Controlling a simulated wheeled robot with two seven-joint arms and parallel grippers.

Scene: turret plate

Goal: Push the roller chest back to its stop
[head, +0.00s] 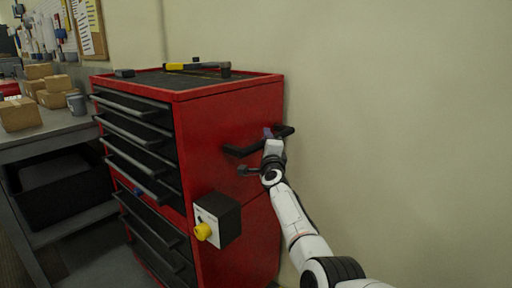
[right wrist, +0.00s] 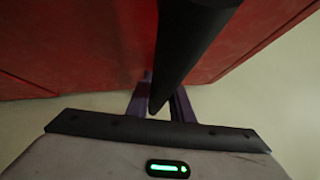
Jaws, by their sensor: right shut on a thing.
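The red roller chest (head: 228,118) stands against the pale wall, with several dark drawers on its front. A black side handle (head: 238,152) sticks out from its right side. My right gripper (head: 268,136) is at this handle, shut on it. In the right wrist view the black handle bar (right wrist: 188,50) runs between the two purple-grey fingers (right wrist: 160,98), with the red chest side behind it. My left gripper is not in view. The stop is not something I can make out.
A box with a yellow knob (head: 217,218) is mounted on the chest's side below the handle. A yellow-and-black tool (head: 190,66) and small items lie on the chest top. A workbench (head: 50,133) with cardboard boxes (head: 20,114) stands at left. Bare wall is at right.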

